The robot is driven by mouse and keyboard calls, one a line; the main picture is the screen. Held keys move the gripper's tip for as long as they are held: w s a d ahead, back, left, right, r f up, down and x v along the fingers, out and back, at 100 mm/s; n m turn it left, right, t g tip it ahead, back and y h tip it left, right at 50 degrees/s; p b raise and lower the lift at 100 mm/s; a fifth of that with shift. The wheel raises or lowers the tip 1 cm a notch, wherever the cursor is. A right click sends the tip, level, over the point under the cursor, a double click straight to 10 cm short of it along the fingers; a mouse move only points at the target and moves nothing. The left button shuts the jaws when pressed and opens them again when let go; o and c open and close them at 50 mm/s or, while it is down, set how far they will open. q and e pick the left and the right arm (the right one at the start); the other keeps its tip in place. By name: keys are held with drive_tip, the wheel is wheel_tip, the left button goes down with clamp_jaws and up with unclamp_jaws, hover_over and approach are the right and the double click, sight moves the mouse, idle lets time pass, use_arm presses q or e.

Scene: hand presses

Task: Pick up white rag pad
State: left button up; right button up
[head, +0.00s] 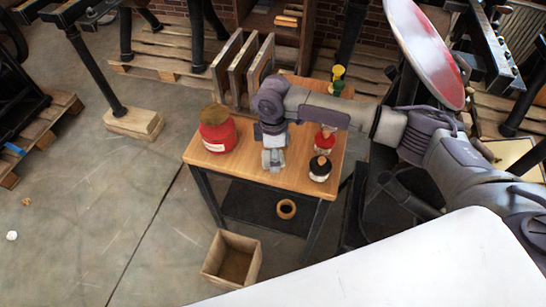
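My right arm reaches in from the right, over a small wooden table (247,167). My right gripper (273,161) points down, close above or at the tabletop near its middle. From this angle and at this size I cannot tell whether its fingers are open or shut, or whether anything is between them. I cannot clearly make out a white rag pad on the table; the gripper and wrist hide part of the top. A small white thing (12,235) lies on the floor at the far left, too small to identify. My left gripper is not in view.
A red pot with a brown top (217,130) stands left of the gripper. Red (325,140) and black (320,169) bottles stand right. Upright framed panels (242,70) stand behind. A roll (287,209) lies on the lower shelf; a wooden box (232,258) is on the floor.

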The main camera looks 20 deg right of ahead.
drive_tip(key=shift+c, duration=0.3)
drive_tip(key=c, duration=1.1)
drive_tip(key=shift+r, duration=0.15)
wheel_tip(320, 180, up, 10)
drive_tip(key=shift+f+b, duration=0.1)
drive_tip(key=shift+b, duration=0.3)
drive_tip(key=o, duration=0.3)
drive_tip(key=shift+c, duration=1.3)
